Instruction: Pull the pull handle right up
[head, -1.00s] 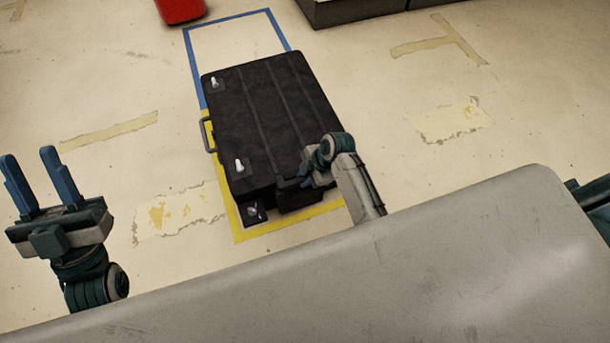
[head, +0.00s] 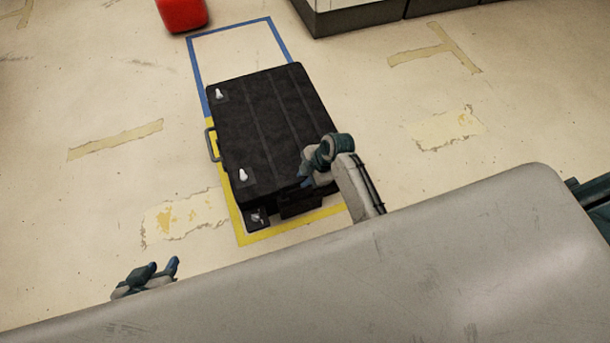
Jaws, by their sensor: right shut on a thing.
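A black suitcase (head: 262,130) lies on the floor, its near end towards me. My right gripper (head: 304,182) is at the right part of this near end, shut on a dark part there that I take to be the pull handle. The gripper and the case's edge hide most of that part, so how far it is drawn out cannot be told. A side handle (head: 212,145) shows on the case's left side. My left gripper (head: 161,271) is low at the lower left, empty, its blue fingers apart, well clear of the case.
The case lies within a floor outline of blue tape (head: 196,62) and yellow tape (head: 229,209). A red object (head: 183,13) stands at the far end, and a dark-based grey unit (head: 360,15) is at the top. The floor on both sides is clear.

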